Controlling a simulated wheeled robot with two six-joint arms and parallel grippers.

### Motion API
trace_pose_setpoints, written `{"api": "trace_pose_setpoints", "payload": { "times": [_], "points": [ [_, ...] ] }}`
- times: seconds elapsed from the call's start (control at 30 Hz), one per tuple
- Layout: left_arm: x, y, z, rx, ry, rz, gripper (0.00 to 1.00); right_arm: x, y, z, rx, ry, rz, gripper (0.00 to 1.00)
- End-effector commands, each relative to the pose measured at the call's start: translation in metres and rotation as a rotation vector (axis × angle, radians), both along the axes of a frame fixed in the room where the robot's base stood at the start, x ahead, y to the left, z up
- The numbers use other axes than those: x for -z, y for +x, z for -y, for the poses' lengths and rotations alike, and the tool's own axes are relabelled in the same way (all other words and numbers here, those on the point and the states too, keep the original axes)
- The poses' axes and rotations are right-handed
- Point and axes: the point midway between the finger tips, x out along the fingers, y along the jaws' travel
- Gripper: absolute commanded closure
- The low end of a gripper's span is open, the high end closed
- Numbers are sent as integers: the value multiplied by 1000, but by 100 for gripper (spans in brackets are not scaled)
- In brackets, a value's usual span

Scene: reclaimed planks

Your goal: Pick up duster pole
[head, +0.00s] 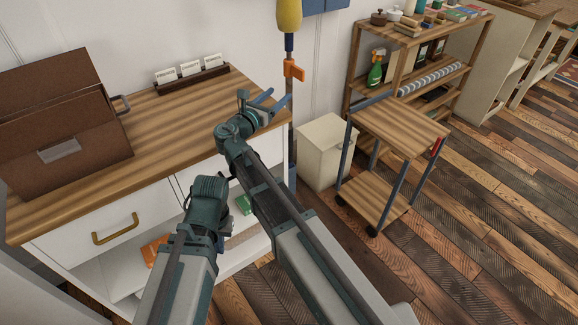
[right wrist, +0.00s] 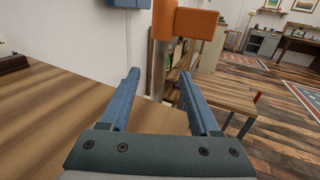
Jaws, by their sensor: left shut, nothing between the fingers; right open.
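The duster pole (head: 290,120) stands upright by the white wall at the cabinet's right end. It has a yellow head (head: 289,14) and an orange piece (head: 293,69) partway down. My right gripper (head: 272,99) is open at the cabinet's right edge, fingers toward the pole. In the right wrist view, the pole (right wrist: 158,75) shows midway between the open fingertips, just below the orange piece (right wrist: 186,23); I cannot tell if it is inside or just beyond them. My left gripper (head: 190,200) is shut and empty in front of the cabinet, its fingers mostly hidden.
A brown box (head: 60,125) and a card holder (head: 190,80) sit on the wooden cabinet top (head: 150,125). A cream bin (head: 325,150) stands right of the pole, then a wheeled cart (head: 400,125) and shelves (head: 440,50). The plank floor at right is clear.

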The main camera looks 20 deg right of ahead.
Motion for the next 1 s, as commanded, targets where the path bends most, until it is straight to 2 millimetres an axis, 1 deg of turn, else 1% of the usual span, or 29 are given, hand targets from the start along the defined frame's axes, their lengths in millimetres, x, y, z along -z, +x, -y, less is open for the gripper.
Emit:
{"api": "trace_pose_setpoints", "payload": {
  "times": [0.03, 0.07, 0.1, 0.2, 0.37, 0.47, 0.7, 0.8, 1.0],
  "points": [
    [14, 0, 0, 0, 1, 0, 100, 14, 0, 0, 0, 0, 0, 37],
    [7, 0, 0, 0, 1, 0, 100, 7, 6, 6, 3, 0, 0, 37],
    [5, 0, 0, 0, 1, 0, 100, 5, 11, 11, 4, 0, 0, 37],
    [4, 0, 0, 0, 1, 0, 100, 4, 17, 17, 1, 0, 0, 37],
    [4, 0, 0, 0, 1, 0, 100, 4, 18, 19, 0, 0, 0, 37],
    [4, 0, 0, 0, 1, 0, 100, 4, 22, 23, 1, 0, 0, 37],
    [4, 0, 0, 0, 1, 0, 100, 4, 45, 46, 3, 0, 0, 37],
    [4, 0, 0, 0, 1, 0, 100, 4, 52, 53, 2, 0, 0, 37],
    [4, 0, 0, 0, 1, 0, 100, 4, 52, 55, 0, 0, 0, 37]
  ]
}}
